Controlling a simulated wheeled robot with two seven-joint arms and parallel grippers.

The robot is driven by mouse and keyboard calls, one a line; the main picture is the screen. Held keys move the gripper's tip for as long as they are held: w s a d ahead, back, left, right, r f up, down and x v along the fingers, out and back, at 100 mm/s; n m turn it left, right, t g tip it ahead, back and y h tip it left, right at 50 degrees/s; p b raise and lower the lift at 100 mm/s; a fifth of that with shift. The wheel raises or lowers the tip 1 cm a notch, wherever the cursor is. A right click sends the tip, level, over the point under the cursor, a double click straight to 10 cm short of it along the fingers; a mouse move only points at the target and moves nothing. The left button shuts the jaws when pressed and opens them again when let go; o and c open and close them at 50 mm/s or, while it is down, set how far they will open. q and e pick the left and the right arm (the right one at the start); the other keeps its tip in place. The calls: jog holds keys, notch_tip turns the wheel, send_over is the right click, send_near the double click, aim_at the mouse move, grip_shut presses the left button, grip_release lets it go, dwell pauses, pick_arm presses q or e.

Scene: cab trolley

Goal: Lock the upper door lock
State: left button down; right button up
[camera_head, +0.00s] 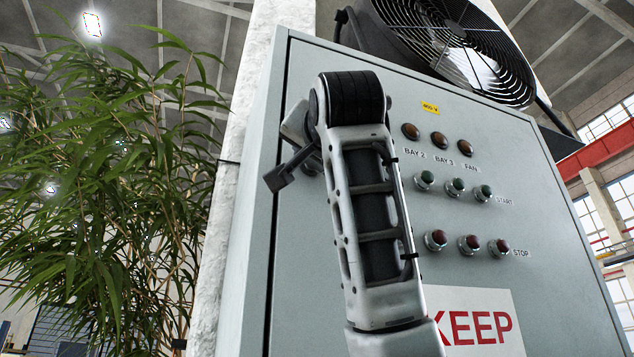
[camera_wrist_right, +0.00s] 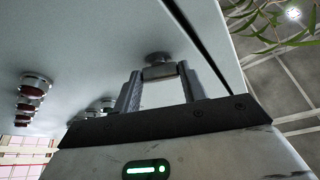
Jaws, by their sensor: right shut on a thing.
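The upper door lock (camera_wrist_right: 158,57) is a small round metal fitting on the grey cabinet door, close to the door's edge gap. Its grey handle piece lies between the two fingertips of my right gripper (camera_wrist_right: 159,73) in the right wrist view. The gripper is shut on this handle. In the head view my right forearm rises in front of the door, and the right gripper (camera_head: 297,166) shows only partly, at the door's upper left. There the wrist hides most of the lock, and its exact turn cannot be read. My left gripper is not in view.
The cabinet door (camera_head: 345,55) carries amber lamps, green START buttons (camera_head: 456,187) and red STOP buttons (camera_head: 469,244) right of my arm. A KEEP sign (camera_head: 485,325) is below. A fan (camera_head: 455,45) stands on top. A leafy plant (camera_head: 110,180) fills the left.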

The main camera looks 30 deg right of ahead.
jog(key=shift+a+r+m+g+h+p, duration=0.2)
jog(key=shift+m+g, duration=0.7)
jog(key=shift+m, duration=1.5)
jog(key=shift+d+r+m+g+h, duration=0.1)
jog(key=shift+m+g+h, duration=0.55)
jog(key=shift+m, duration=1.75)
jog(key=shift+a+r+m+g+y+p, duration=0.15)
jog(key=shift+m+g, duration=1)
jog(key=shift+m, duration=1.25)
jog(key=o, duration=1)
